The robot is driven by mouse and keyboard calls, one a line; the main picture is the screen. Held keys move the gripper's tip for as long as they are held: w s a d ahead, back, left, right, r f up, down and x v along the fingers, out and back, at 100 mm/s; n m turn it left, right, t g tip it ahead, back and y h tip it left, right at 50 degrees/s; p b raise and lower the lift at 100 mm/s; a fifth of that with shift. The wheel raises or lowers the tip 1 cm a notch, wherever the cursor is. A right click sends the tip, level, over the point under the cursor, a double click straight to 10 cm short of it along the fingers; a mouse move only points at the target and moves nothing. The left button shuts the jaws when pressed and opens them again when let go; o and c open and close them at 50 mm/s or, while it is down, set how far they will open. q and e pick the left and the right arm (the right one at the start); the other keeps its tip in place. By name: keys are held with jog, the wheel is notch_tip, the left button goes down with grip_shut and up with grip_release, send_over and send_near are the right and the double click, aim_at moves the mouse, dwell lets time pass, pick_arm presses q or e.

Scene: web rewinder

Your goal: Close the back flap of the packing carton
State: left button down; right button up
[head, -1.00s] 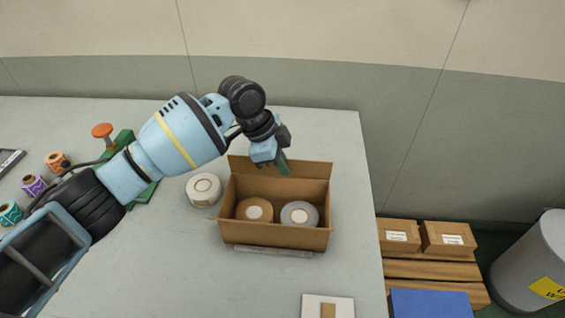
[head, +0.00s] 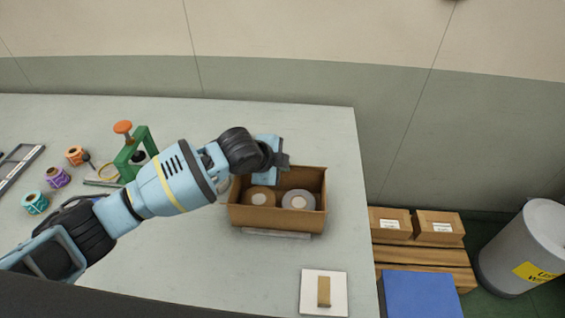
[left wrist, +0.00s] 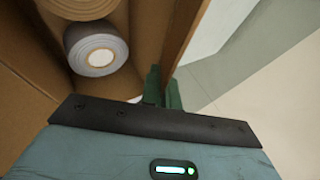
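The brown packing carton (head: 275,219) stands open on the table, with a tan roll (head: 259,197) and a grey roll (head: 298,200) inside. Its back flap (head: 314,174) stands up along the far edge, partly hidden by my left gripper (head: 283,163). In the left wrist view the flap (left wrist: 187,42) shows nearly edge-on, and the grey roll (left wrist: 96,50) lies to its left. The green fingers of my left gripper (left wrist: 163,90) are close together at the flap's edge. I cannot tell whether they touch it. My right gripper is not in view.
A green stand with an orange knob (head: 123,127) and several small coloured spools (head: 57,177) are at the left. A white card (head: 310,291) lies in front. The table's right edge is near the carton; boxes (head: 436,226) and a grey bin (head: 525,245) stand beyond.

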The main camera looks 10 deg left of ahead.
pick_arm(q)
jog(key=shift+t, duration=0.3)
jog(key=c, duration=1.6)
grip_release()
jog(key=shift+c, duration=0.2)
jog(key=shift+s, duration=0.1)
jog(key=v, duration=0.7)
jog(key=shift+s+a+r, duration=0.15)
jog(key=shift+s+r, duration=0.05)
jog(key=shift+r, duration=0.05)
